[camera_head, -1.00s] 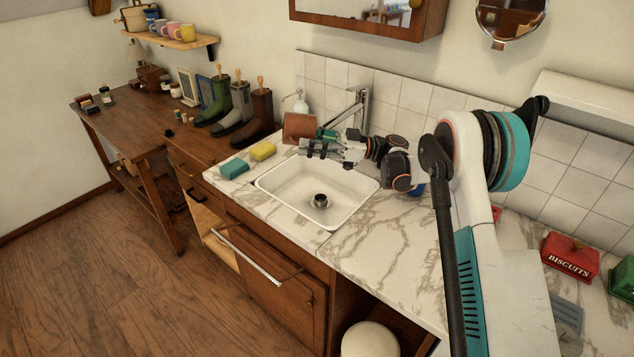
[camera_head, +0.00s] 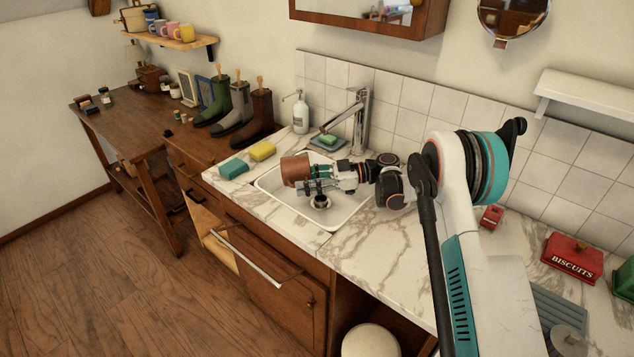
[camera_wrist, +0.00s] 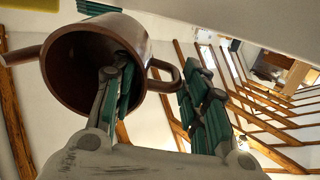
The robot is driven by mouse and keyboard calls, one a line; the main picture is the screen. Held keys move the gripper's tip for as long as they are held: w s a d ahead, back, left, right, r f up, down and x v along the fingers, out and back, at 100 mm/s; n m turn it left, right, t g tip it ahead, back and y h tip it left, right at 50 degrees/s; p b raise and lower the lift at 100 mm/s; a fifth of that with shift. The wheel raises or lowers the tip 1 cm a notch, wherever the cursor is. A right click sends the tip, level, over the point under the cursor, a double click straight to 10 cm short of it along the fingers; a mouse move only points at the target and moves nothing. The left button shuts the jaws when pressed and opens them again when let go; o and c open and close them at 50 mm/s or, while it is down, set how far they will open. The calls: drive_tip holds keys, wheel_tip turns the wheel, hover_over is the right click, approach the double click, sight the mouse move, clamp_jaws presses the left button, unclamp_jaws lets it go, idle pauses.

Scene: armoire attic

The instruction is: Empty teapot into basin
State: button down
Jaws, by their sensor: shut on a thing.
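The brown teapot (camera_head: 295,171) is over the left part of the white basin (camera_head: 342,215) in the head view. My gripper (camera_head: 318,173) is shut on it. In the wrist view the teapot (camera_wrist: 95,62) is tipped with its round open mouth toward the camera. Its spout shows at the left and its handle at the right. One finger of my gripper (camera_wrist: 160,95) reaches into the mouth and the other is outside, near the handle. The dark drain (camera_head: 321,202) shows below the gripper. I cannot tell whether anything is in the teapot.
A chrome tap (camera_head: 360,120) stands behind the basin, with a soap bottle (camera_head: 300,115) and a green soap on a dish (camera_head: 328,139). Teal (camera_head: 233,168) and yellow (camera_head: 262,151) sponges lie left of the basin. The marble counter is clear just right of it.

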sight(291, 181)
drive_tip(key=shift+a+r+p, duration=0.15)
drive_tip(key=shift+r+p, duration=0.1)
drive_tip(key=shift+p, duration=0.15)
drive_tip(key=a+h+p, duration=0.1)
drive_tip(key=h+p, duration=0.1)
drive_tip(key=h, duration=0.1)
drive_tip(key=a+h+p, duration=0.1)
drive_tip(key=h+p, duration=0.2)
drive_tip(key=a+t+h+p, duration=0.1)
drive_tip(key=h+p, duration=0.1)
drive_tip(key=shift+s+a+h, duration=0.2)
drive_tip(key=shift+s+h, duration=0.1)
drive_tip(key=shift+h, duration=0.1)
drive_tip(key=shift+s+a+r+t+h+p, duration=0.15)
drive_tip(key=shift+a+r+h+p, duration=0.3)
drive_tip(key=shift+a+h, duration=0.7)
drive_tip(key=shift+s+a+r+t+h+p, duration=0.15)
drive_tip(key=shift+a+r+h+p, duration=0.3)
drive_tip(key=shift+a+h, duration=0.65)
drive_tip(key=shift+a+r+t+h+p, duration=0.3)
drive_tip(key=shift+a+r+h, duration=0.35)
drive_tip(key=shift+h, duration=0.9)
drive_tip(key=shift+f, duration=0.1)
